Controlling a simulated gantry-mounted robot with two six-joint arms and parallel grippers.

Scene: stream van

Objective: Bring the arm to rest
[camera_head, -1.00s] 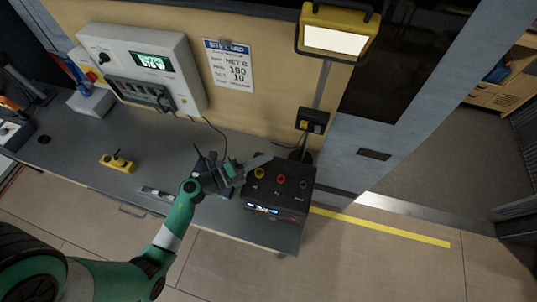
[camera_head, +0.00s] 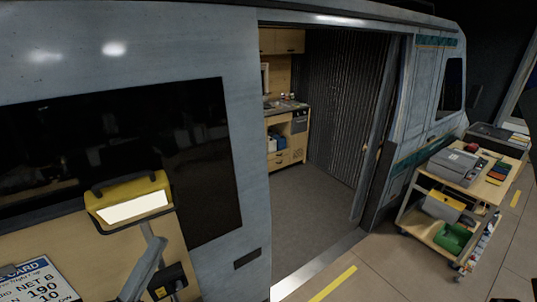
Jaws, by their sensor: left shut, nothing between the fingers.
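The rest of my left arm is below the picture. My right gripper is not in view.
A yellow work lamp (camera_head: 131,203) stands close to the left gripper, with a dark switch box (camera_head: 167,281) below. A sign (camera_head: 40,282) is at lower left. The van's open doorway (camera_head: 315,215) is central. A loaded cart (camera_head: 420,226) stands right; floor between is clear.

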